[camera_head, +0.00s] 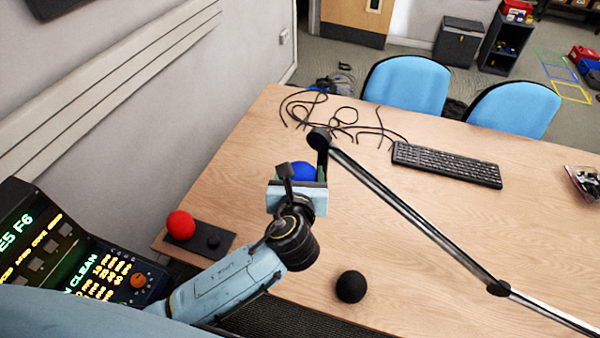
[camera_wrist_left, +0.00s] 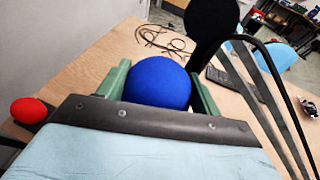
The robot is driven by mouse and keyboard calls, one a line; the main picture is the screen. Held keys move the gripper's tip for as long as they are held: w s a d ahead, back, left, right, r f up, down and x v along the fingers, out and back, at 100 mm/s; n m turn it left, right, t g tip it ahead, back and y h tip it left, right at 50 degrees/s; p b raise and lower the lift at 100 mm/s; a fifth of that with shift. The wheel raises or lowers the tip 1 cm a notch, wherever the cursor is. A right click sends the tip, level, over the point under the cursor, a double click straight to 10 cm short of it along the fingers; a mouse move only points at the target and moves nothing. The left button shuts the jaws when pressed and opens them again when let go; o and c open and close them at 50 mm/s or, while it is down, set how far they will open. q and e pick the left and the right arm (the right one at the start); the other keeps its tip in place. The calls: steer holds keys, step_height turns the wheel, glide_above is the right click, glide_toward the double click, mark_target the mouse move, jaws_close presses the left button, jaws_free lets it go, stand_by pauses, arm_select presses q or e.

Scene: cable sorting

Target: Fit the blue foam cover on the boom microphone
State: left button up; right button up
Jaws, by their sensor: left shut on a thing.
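The blue foam cover (camera_head: 297,172) is a round ball held by my left gripper (camera_head: 304,170), above the table. In the left wrist view the blue cover (camera_wrist_left: 157,82) sits between the two green fingers, which touch or nearly touch its sides. The boom microphone (camera_head: 319,139) is a dark head at the end of a long metal arm (camera_head: 400,205) that crosses the table from the lower right. In the left wrist view the dark microphone head (camera_wrist_left: 211,20) appears just beyond the cover, up and to the right, bare. My right gripper is not in view.
A red foam ball (camera_head: 180,225) rests at a dark plate (camera_head: 208,238) on the left. A black foam ball (camera_head: 350,286) lies on the table (camera_head: 440,255) near the front. Loose black cables (camera_head: 345,118) and a keyboard (camera_head: 447,165) lie behind the microphone.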

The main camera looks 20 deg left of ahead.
arm_select(q)
steer(key=shift+f, duration=0.75)
steer(key=o, duration=1)
steer(key=shift+o, duration=0.6)
